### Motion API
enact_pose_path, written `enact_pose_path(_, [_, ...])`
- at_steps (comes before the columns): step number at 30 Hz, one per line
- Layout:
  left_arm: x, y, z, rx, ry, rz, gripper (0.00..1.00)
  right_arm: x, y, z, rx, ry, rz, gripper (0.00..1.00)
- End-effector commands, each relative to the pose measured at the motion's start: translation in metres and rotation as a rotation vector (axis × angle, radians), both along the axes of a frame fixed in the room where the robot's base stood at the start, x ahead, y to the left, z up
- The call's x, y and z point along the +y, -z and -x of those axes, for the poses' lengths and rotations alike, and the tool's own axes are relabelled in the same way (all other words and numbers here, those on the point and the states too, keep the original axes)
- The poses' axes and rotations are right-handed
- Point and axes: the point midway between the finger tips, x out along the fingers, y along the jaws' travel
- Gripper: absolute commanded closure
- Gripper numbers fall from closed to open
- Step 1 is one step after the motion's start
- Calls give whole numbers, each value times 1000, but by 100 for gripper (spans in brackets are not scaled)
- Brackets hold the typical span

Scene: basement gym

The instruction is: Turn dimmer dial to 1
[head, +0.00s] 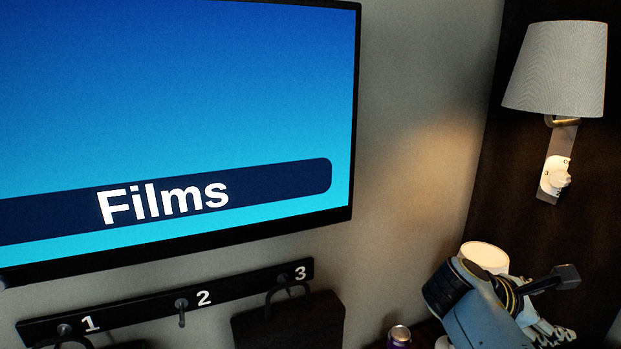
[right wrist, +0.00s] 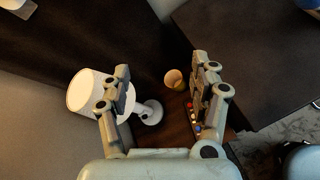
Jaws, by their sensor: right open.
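The white dimmer dial (head: 558,177) sits on a dark plate under the wall lamp (head: 556,68) at the upper right of the head view. A small mark shows on its plate, but I cannot read the dial's setting. My right gripper (head: 552,333) is low in the head view, below the dial and apart from it. In the right wrist view the right gripper (right wrist: 162,66) is open, with nothing between its fingers. The dial does not show clearly in the right wrist view. My left gripper is in neither view.
A white lamp (right wrist: 88,90) and a tan cup (right wrist: 174,79) stand beyond the fingers. A can (head: 399,336) shows at the bottom. A screen (head: 180,110) and a numbered hook rail (head: 240,289) are on the left wall. The space before the dial looks clear.

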Motion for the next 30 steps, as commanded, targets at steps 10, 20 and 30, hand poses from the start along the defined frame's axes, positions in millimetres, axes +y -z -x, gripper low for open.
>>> enact_pose_path(10, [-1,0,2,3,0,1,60,17,47,153,-580,479,-684,38])
enact_pose_path(20, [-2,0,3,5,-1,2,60,69,20,220,-724,750,-1044,38])
enact_pose_path(30, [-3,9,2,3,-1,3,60,99,28,248,-725,903,-1200,38])
